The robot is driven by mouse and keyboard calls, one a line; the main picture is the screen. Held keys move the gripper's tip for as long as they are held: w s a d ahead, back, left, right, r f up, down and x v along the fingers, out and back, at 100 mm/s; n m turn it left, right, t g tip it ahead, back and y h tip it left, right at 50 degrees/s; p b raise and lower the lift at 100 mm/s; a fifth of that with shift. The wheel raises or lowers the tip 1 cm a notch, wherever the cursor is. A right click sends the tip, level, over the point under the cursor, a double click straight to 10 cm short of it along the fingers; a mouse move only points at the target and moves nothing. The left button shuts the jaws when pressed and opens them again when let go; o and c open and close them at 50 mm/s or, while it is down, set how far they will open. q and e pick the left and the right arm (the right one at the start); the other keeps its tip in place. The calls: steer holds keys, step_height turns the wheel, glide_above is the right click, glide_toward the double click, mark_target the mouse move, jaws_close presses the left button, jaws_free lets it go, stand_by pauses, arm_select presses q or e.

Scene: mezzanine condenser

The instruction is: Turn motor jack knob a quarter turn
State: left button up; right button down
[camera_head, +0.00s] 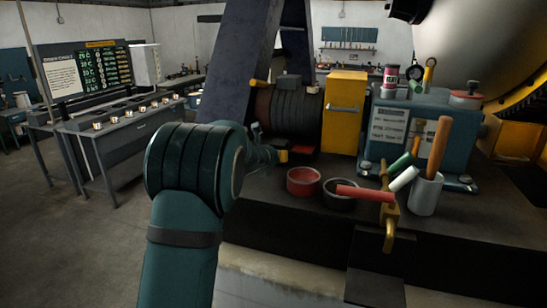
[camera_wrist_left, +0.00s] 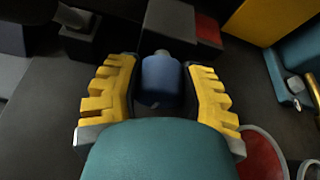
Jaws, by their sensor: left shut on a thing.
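My left gripper (camera_head: 270,154) is at the left part of the dark bench, mostly behind my own teal arm in the head view. In the left wrist view, its two yellow toothed fingers (camera_wrist_left: 161,70) stand on either side of a blue knob (camera_wrist_left: 161,82) and are shut on it. The knob has a short grey stub at its far end. A grey block (camera_wrist_left: 168,20) with a red block (camera_wrist_left: 208,30) beside it lies just beyond. The knob cannot be made out in the head view. My right gripper is not in view.
A red bowl (camera_head: 303,182) and dark bowl (camera_head: 340,194) stand right of the gripper. Behind are a ribbed motor (camera_head: 290,112) and yellow box (camera_head: 345,112). A teal box (camera_head: 440,118) and white cup (camera_head: 425,195) stand further right. The floor at left is open.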

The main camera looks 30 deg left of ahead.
arm_select(q)
steer(key=n+h+p, duration=0.1)
steer(key=n, duration=0.1)
steer(key=shift+a+n+t+h, duration=0.1)
steer(key=shift+n+t+h, duration=0.2)
steer(key=shift+n+h+p, duration=0.3)
steer(key=shift+n+h, duration=0.1)
steer(key=shift+n, duration=0.2)
steer(key=shift+f+n+t+h, duration=0.1)
steer(key=shift+n+t+h, duration=0.3)
steer(key=shift+n, duration=0.2)
steer(key=shift+f+n+t+h+b, duration=0.1)
steer(key=shift+n+t+h+b, duration=0.4)
steer(key=shift+n, duration=0.5)
steer(key=shift+n+b, duration=0.85)
steer(key=shift+n, duration=0.25)
steer(key=shift+n+t+h+b, duration=0.6)
steer(key=shift+n+t+b, duration=0.1)
steer(key=shift+n+b, duration=0.65)
steer(key=shift+n, duration=0.15)
steer(key=shift+t, duration=0.3)
